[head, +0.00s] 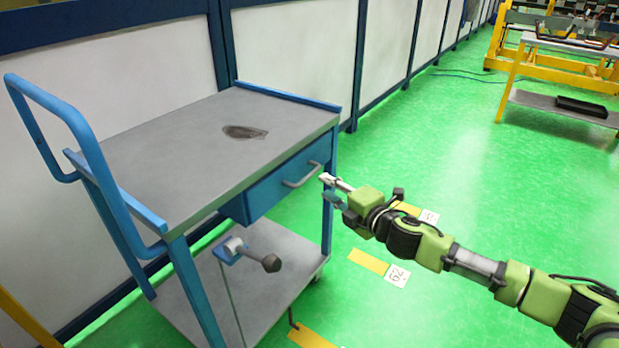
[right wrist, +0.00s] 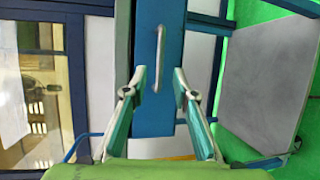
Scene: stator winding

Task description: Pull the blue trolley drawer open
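The blue trolley drawer (head: 270,193) sits under the grey top of the trolley (head: 190,140). Its front looks about flush with the frame, so it appears closed. A grey bar handle (head: 302,175) is on the drawer front. In the right wrist view the handle (right wrist: 158,58) lies ahead, between the fingers in the picture, on the blue drawer front (right wrist: 150,115). My right gripper (head: 328,188) is open and empty, just right of the handle. Its fingers (right wrist: 159,82) stand apart on both sides of the handle line, with no visible contact. My left gripper is not in view.
A panelled wall (head: 120,70) stands behind the trolley. A yellow-framed bench (head: 560,50) is far back right.

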